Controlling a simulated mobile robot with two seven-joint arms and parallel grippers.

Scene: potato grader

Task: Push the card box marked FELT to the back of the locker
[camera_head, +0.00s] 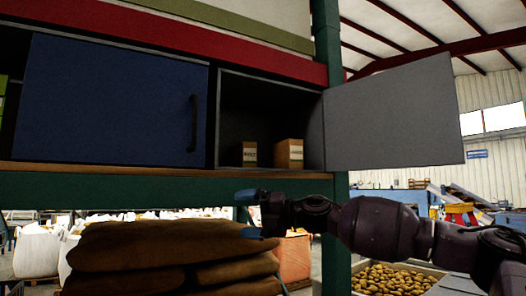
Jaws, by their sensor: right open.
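The open locker (262,90) is a dark compartment in the shelf unit. Two brown card boxes stand upright in it: a smaller left box (247,148) and a larger right box (290,147). Each has a pale label with green print, too small to read surely, so I cannot tell which is marked FELT. The grey locker door (395,115) is swung open to the right. My right gripper (250,213) is open and empty, below the shelf edge and below the boxes, touching neither. My left gripper is out of view.
A blue door (110,95) with a dark handle closes the compartment to the left. A wooden shelf edge (120,169) and green beam run under the locker. A green post (335,240) stands behind my right arm. Brown sacks (165,255) are stacked below; potatoes (395,279) lie at lower right.

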